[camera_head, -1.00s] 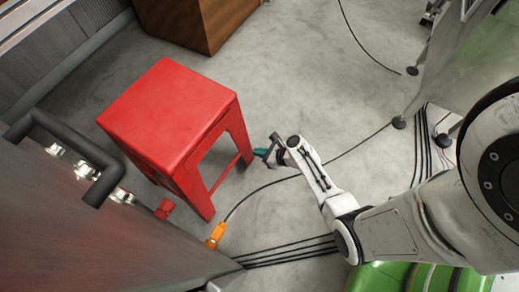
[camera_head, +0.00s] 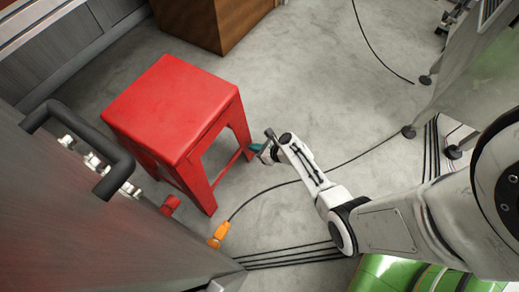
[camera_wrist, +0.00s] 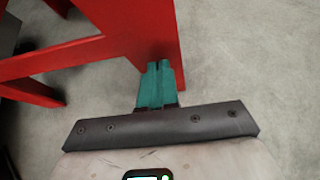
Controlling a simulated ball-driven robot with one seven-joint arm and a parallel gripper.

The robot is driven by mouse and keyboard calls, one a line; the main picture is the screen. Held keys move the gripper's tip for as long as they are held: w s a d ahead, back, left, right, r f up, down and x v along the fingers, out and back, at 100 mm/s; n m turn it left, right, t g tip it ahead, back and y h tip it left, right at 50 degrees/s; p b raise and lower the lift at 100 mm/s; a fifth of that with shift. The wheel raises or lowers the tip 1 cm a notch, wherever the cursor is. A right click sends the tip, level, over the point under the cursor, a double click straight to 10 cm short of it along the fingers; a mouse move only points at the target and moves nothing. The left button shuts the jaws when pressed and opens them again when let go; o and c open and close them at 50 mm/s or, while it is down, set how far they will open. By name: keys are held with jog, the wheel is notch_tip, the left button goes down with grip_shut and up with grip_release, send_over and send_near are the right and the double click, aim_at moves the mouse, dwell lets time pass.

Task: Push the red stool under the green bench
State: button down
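The red stool (camera_head: 170,103) stands upright on the grey floor, left of centre in the head view. My gripper (camera_head: 256,147) is low, at the right side of the stool, close to its right leg. In the wrist view a red leg (camera_wrist: 150,35) rises just beyond the teal fingertips (camera_wrist: 158,70). The fingers lie together with nothing seen between them. Whether they touch the leg I cannot tell. A green, rounded surface (camera_head: 395,280), possibly the green bench, shows at the bottom right, partly hidden by my arm.
A grey cabinet with a dark handle (camera_head: 110,180) stands close on the stool's left. An orange plug (camera_head: 218,234) and black cables (camera_head: 300,252) lie on the floor nearby. A brown wooden box (camera_head: 215,20) is behind. Floor right of the stool is mostly clear.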

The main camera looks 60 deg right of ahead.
aim_at(248, 142)
jog(key=shift+w+a, duration=0.15)
jog(key=shift+w, duration=2.65)
jog(key=s+r+p, duration=0.2)
jog(key=s+p, duration=0.1)
jog(key=s, duration=0.4)
